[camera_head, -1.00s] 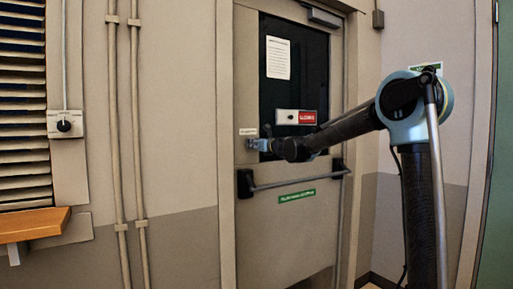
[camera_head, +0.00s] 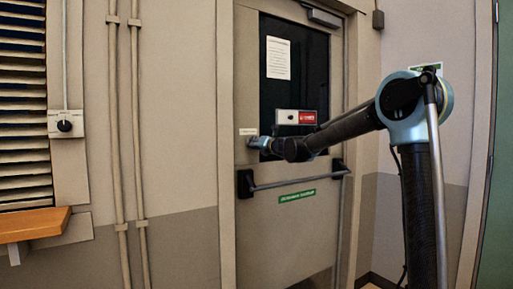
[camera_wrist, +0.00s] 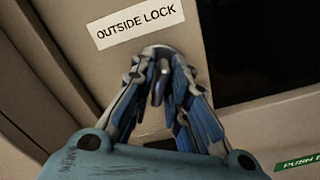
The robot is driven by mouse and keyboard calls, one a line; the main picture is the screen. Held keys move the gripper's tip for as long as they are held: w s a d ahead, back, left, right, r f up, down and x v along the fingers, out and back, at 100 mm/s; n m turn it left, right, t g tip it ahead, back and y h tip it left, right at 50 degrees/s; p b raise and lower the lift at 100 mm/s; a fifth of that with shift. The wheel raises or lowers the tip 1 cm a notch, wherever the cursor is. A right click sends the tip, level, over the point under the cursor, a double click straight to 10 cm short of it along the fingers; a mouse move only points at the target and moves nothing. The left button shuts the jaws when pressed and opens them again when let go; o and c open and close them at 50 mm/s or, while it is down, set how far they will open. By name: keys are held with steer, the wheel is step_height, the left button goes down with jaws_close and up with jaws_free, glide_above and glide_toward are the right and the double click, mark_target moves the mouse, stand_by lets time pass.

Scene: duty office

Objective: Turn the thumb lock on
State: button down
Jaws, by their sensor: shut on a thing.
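The thumb lock (camera_wrist: 158,88) is a small grey piece on the door, mostly hidden between my fingers in the wrist view. My gripper (camera_wrist: 160,75) is closed around it, with blue-and-grey fingers on both sides. A white "OUTSIDE LOCK" label (camera_wrist: 137,22) is just above the fingertips and looks tilted in this view. In the head view, my gripper (camera_head: 253,143) is against the left edge of the beige door (camera_head: 270,230), just below the label (camera_head: 248,131). The lock itself is too small and covered to read its angle there.
A push bar (camera_head: 300,181) crosses the door below my gripper. A dark window (camera_head: 310,70) with a paper notice (camera_head: 278,58) and a red-and-white sign (camera_head: 296,117) is above. Pipes (camera_head: 137,120) and a wall switch (camera_head: 65,125) are at left.

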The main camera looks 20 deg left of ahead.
steer(key=shift+w+d, duration=0.1)
steer(key=shift+d, duration=0.1)
steer(key=m, duration=0.6)
stand_by(0.4)
steer(key=c, duration=1.7)
jaws_free()
steer(key=shift+v, duration=4.4)
